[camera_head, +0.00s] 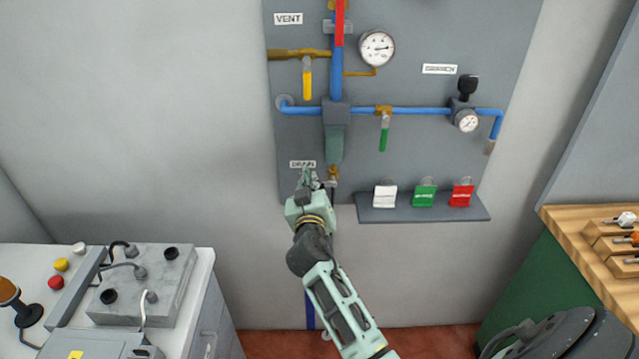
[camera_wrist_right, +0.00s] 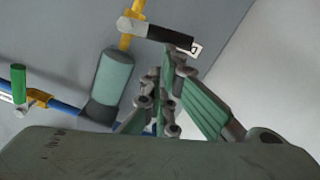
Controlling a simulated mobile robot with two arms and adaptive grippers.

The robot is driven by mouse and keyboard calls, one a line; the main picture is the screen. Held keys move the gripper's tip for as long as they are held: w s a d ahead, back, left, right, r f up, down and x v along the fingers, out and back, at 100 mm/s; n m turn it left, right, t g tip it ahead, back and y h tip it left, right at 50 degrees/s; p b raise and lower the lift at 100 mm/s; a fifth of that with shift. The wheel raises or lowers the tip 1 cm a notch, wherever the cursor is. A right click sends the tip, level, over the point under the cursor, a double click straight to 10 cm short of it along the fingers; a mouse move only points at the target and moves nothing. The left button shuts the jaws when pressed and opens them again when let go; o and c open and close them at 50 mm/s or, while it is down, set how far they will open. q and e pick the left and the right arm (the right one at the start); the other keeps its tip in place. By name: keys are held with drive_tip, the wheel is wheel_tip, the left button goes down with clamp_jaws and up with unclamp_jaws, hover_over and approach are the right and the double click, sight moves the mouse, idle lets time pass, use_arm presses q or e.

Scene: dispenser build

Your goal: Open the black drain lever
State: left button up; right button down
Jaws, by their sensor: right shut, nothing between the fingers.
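The black drain lever (camera_wrist_right: 168,36) shows in the right wrist view, lying crosswise to the brass drain pipe (camera_wrist_right: 132,10) below the green-grey cylinder. Its pale hub end sits at the pipe and its black handle reaches to the right. In the head view the brass drain fitting (camera_head: 333,174) shows under the cylinder, and my gripper hides the lever. My right gripper (camera_head: 308,177) is shut and empty at the DRAIN label (camera_head: 302,164). In the wrist view its fingertips (camera_wrist_right: 172,68) are close to the handle's free end; I cannot tell whether they touch. My left gripper is out of view.
The grey panel carries a blue pipe (camera_head: 420,110), a yellow-handled valve (camera_head: 307,80), a green-handled valve (camera_head: 384,135) and a gauge (camera_head: 377,48). A shelf (camera_head: 425,214) with white, green and red tags stands right of my gripper. A control bench (camera_head: 190,310) is lower left.

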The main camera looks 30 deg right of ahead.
drive_tip(key=shift+w+a+f+n+h+b, duration=0.15)
drive_tip(key=shift+f+n+b, duration=0.55)
drive_tip(key=shift+n, duration=0.45)
drive_tip(key=shift+a+f+n+h+b, duration=0.1)
drive_tip(key=shift+f+n+b, duration=0.6)
drive_tip(key=shift+n, duration=0.5)
drive_tip(key=shift+w+a+f+n+h+b, duration=0.15)
drive_tip(key=shift+f+n+b, duration=0.55)
drive_tip(key=shift+n, duration=0.45)
drive_tip(key=shift+s+d+f+n+b, duration=0.15)
drive_tip(key=shift+d+f+n+b, duration=0.1)
drive_tip(key=shift+f+n, duration=0.5)
drive_tip(key=shift+s+d+f+n+b, duration=0.1)
drive_tip(key=shift+f+n+b, duration=0.15)
drive_tip(key=shift+n, duration=0.8)
drive_tip(key=shift+s+d+f+n, duration=0.25)
drive_tip(key=shift+f+n, duration=0.2)
drive_tip(key=shift+n, duration=0.45)
drive_tip(key=shift+s+d+f+n, duration=0.1)
drive_tip(key=shift+d+f+n, duration=0.25)
drive_tip(key=shift+n, duration=0.55)
